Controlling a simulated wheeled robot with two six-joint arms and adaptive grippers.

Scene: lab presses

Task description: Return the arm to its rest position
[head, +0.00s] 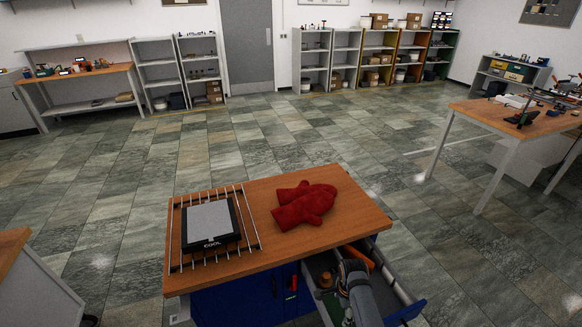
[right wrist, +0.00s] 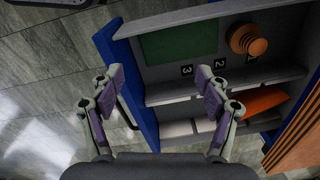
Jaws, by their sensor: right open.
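My right gripper (right wrist: 164,86) is open and empty, its two purple-padded fingers spread apart in the right wrist view. In the head view the right gripper (head: 350,268) and its arm are over the pulled-out drawer (head: 392,279) of the wood-topped cabinet. The wrist view looks down past the fingers at the drawer's blue front (right wrist: 128,84) and its inside. My left gripper is not in view.
The drawer holds an orange-brown knobbed object (right wrist: 248,40), an orange item (right wrist: 262,101) and a green panel (right wrist: 180,44). On the cabinet top (head: 262,254) are a red mitt (head: 303,205) and a rack (head: 175,235) bearing a pad marked COOL (head: 210,223).

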